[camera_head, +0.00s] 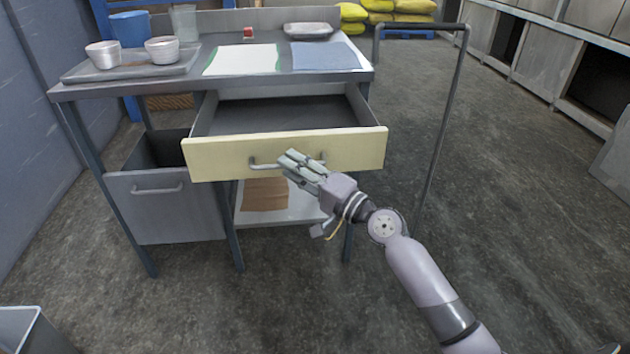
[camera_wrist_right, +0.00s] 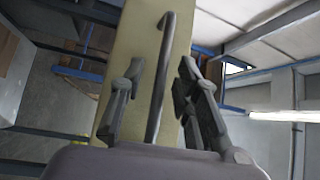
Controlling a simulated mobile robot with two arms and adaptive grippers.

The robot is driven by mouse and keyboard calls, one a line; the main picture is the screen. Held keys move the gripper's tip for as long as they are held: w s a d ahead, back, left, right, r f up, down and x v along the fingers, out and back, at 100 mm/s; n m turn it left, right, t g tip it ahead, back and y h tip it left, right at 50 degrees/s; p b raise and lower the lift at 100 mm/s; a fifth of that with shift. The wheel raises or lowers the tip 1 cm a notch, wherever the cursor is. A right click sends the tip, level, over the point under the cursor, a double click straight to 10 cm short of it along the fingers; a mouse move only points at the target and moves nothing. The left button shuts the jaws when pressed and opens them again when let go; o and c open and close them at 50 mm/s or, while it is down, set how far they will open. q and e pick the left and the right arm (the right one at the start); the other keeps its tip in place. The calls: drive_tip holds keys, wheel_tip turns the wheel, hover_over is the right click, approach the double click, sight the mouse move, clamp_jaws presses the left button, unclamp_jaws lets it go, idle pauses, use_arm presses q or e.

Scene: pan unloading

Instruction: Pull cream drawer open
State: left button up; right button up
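The cream drawer (camera_head: 215,160) is pulled well out from under the worktable, and its empty grey inside shows. Its grey bar handle (camera_head: 262,165) is on the front panel, partly hidden by my right gripper (camera_head: 303,165). In the right wrist view the cream front (camera_wrist_right: 138,30) runs up the picture, and the handle (camera_wrist_right: 154,100) lies between the two fingers of my right gripper (camera_wrist_right: 160,95). The fingers are spread, with a visible gap on each side of the handle. My left gripper is not in view.
The worktable (camera_head: 225,84) carries a tray (camera_head: 100,72) with metal cups, a blue container (camera_head: 130,28), sheets and a small dish (camera_head: 308,31). A grey bin drawer (camera_head: 165,205) stands partly open at left. Floor is clear in front and right, beyond a metal rail (camera_head: 447,105).

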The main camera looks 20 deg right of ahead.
drive_tip(key=v, duration=1)
drive_tip(key=shift+s, duration=0.25)
drive_tip(key=shift+d, duration=0.1)
